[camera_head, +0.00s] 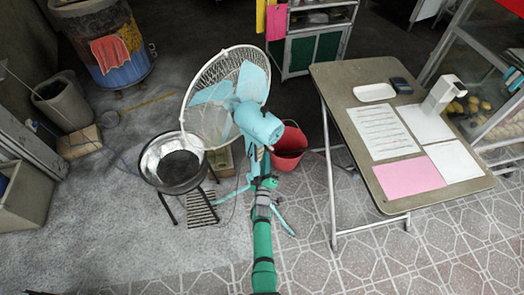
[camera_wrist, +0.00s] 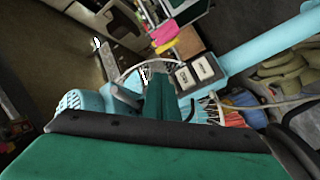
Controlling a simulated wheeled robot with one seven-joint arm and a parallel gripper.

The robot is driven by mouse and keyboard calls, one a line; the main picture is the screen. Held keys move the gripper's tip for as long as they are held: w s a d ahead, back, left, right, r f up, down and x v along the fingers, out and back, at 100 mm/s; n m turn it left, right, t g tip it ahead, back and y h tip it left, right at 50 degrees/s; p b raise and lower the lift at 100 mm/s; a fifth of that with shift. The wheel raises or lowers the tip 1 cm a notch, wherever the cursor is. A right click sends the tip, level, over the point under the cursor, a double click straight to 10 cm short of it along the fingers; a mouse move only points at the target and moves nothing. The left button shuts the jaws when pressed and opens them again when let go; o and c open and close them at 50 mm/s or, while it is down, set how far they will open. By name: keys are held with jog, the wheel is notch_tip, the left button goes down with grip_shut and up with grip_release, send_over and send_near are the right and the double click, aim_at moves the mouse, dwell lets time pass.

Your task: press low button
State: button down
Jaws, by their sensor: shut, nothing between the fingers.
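A light-blue standing fan (camera_head: 258,124) with a white wire cage stands in the middle of the head view. In the wrist view its light-blue pole (camera_wrist: 268,48) runs to the upper right and its motor housing (camera_wrist: 85,102) is at left. Two pale buttons, one left (camera_wrist: 185,77) and one right (camera_wrist: 203,68), sit on a dark panel on the fan. Their labels are too small to read. My gripper (camera_wrist: 160,76) is shut and empty, its green tip just left of the buttons in that view. I cannot tell whether it touches the panel. In the head view, my arm overlaps the fan stand.
A folding table (camera_head: 350,105) with papers and a tray stands at right. A round black pan on legs (camera_head: 172,165) is left of the fan, and a red bucket (camera_head: 290,150) is close behind it. Tiled floor in front is clear.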

jog(key=shift+w+a, duration=0.2)
jog(key=shift+w, duration=0.35)
dwell(0.7)
jog(key=shift+d, duration=0.1)
jog(key=shift+w, duration=0.1)
jog(key=shift+a, duration=0.4)
jog(key=shift+d, duration=0.2)
jog(key=shift+s+d, duration=0.5)
jog(key=shift+s, duration=0.1)
